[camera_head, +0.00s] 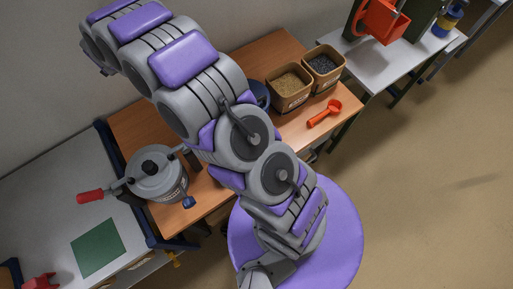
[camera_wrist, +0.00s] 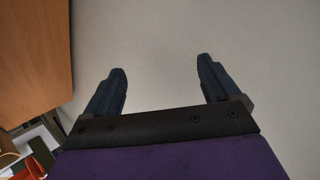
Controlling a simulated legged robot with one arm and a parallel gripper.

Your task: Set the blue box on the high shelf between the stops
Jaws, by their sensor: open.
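My gripper (camera_wrist: 160,63) shows in the wrist view with its two dark blue fingers spread wide. Nothing is between them, and a plain pale grey surface lies beyond. In the head view my arm rises toward the upper left and the gripper cannot be made out. I cannot make out a blue box or a high shelf with stops in either view. A dark blue round thing (camera_head: 259,94) is partly hidden behind my arm in the head view; it does not look like a box.
A wooden table (camera_head: 262,52) bears a lidded grey pot (camera_head: 158,175), two bins (camera_head: 290,88) of grains and an orange scoop (camera_head: 325,113). A grey table (camera_head: 45,215) with a green mat (camera_head: 97,247) stands left. A wooden surface (camera_wrist: 35,55) fills the wrist view's upper left. Floor at right is clear.

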